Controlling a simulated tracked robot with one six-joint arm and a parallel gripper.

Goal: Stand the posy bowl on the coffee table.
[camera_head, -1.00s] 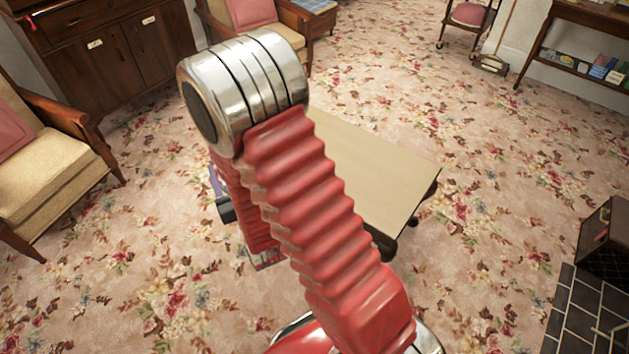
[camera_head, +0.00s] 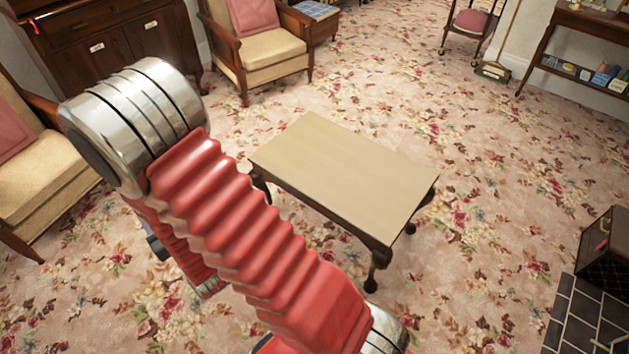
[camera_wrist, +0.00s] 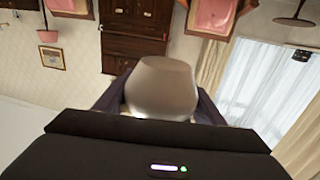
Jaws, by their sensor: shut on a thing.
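The coffee table (camera_head: 345,180) has a bare tan top and dark curved legs. It stands on the carpet in the middle of the head view, to the right of my arm. In the wrist view, a smooth pale grey-beige bowl (camera_wrist: 162,88) sits between the dark fingers of my gripper (camera_wrist: 160,106). I take it to be the posy bowl. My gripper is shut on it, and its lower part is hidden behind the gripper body. In the head view my own arm hides the bowl and most of the gripper. The bowl is apart from the table.
A cushioned armchair (camera_head: 262,50) stands behind the table, and another armchair (camera_head: 40,170) is at the left edge. A dark wooden cabinet (camera_head: 115,50) is at the back left. A dark box (camera_head: 604,250) stands by the hearth tiles (camera_head: 590,315). Carpet around the table is clear.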

